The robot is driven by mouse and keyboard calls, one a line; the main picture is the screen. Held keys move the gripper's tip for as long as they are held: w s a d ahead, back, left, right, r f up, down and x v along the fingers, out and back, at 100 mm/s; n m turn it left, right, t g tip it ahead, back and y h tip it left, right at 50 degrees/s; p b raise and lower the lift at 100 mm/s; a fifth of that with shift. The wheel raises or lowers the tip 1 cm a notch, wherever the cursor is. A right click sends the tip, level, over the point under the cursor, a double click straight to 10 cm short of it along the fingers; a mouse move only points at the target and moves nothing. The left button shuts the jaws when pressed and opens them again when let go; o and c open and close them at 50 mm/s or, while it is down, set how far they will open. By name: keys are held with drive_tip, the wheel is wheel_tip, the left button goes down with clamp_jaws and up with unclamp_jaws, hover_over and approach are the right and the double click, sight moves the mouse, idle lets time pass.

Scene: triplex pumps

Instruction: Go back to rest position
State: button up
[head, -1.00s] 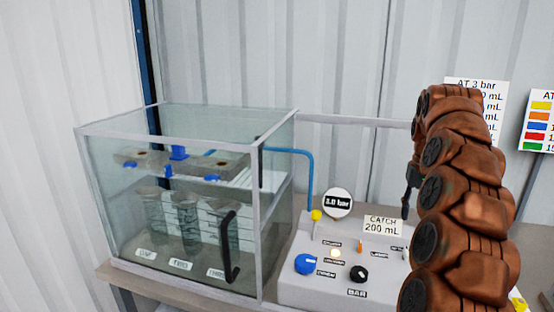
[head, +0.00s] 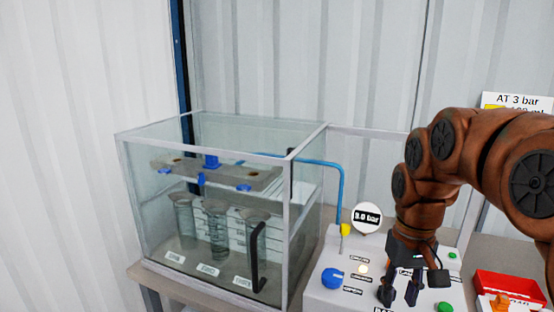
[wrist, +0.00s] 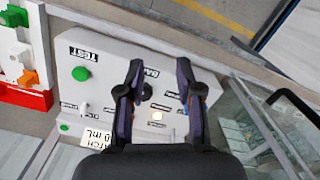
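My gripper (head: 400,293) hangs from my bent brown arm and points down over the white control box (head: 322,290). In the wrist view its two dark fingers (wrist: 160,68) stand apart with nothing held between them. The box's face shows through the gap, with a lit lamp (wrist: 157,115). A black knob (wrist: 147,92) shows beside the left finger; I cannot tell whether they touch. A blue knob (head: 332,278) and a round gauge (head: 367,218) are left of my gripper in the head view.
A glass tank (head: 137,200) with a black door handle (head: 258,258) and several glass vessels stands left of the box. A blue tube (head: 341,185) joins them. A red tray (head: 508,286) is at the right. Wall panels stand behind.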

drive_tip(key=s+a+f, duration=0.1)
drive_tip(key=s+f, duration=0.2)
drive_tip(key=s, duration=0.4)
drive_tip(key=s+a+f, duration=0.1)
drive_tip(key=s+f, duration=0.2)
drive_tip(key=s, duration=0.4)
drive_tip(key=s+a+f+g, duration=0.1)
drive_tip(key=s+a+f, duration=0.1)
drive_tip(key=s, duration=0.5)
drive_tip(key=shift+f+p, duration=0.4)
drive_tip(key=shift+f, duration=0.35)
